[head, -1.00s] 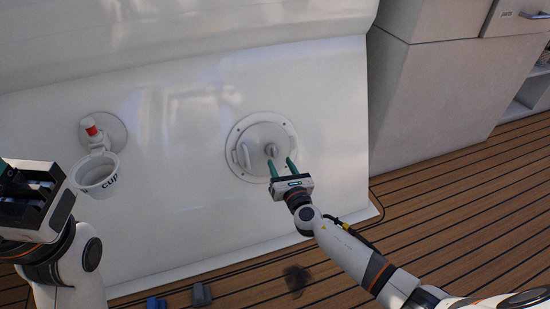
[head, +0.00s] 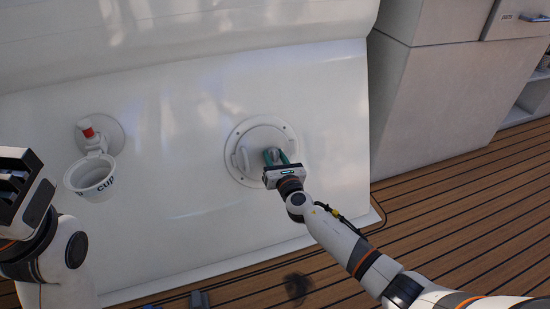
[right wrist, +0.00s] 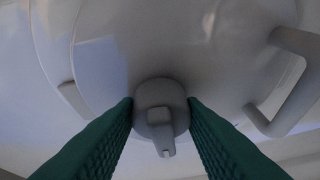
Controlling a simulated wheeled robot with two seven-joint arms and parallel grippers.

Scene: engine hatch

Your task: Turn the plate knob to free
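The round white plate (head: 236,141) is set in the white sloped panel, with a ring of small screws around it. Its small grey knob (right wrist: 160,108) shows in the right wrist view, with a short pointer tip directed downward. My right gripper (head: 276,157) has its green fingers on both sides of the knob, and they appear to touch it. In the head view the fingers mostly hide the knob. My left gripper (head: 14,188) is partly in view at the left edge, away from the plate; its fingers cannot be made out.
A raised handle (right wrist: 287,84) stands on the plate close beside the knob. Wooden decking (head: 460,215) and a grey cabinet (head: 440,100) lie to the right.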

